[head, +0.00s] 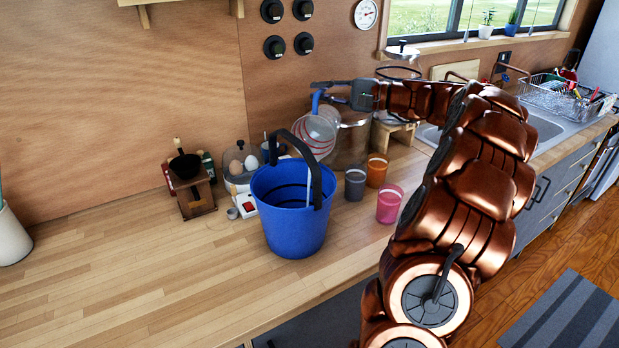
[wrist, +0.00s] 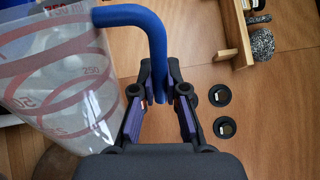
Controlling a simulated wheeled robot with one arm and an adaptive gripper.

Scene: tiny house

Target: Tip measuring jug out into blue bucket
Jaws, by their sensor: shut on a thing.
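The measuring jug (head: 317,132) is clear with red markings and a blue handle. My gripper (head: 325,86) is shut on the blue handle, above and behind the bucket. In the wrist view the jug (wrist: 60,75) hangs to the left of my gripper (wrist: 167,95), its handle between the fingers. The jug looks tilted in the head view, and I see no contents clearly. The blue bucket (head: 285,215) stands upright on the wooden counter, its dark handle raised. The jug is close to the bucket's back right rim; whether it is over the opening I cannot tell.
Grey (head: 355,184), orange (head: 376,170) and pink (head: 389,204) cups stand right of the bucket. A coffee grinder (head: 190,187) and an egg cooker (head: 240,165) stand to its left. A sink (head: 540,130) is at right.

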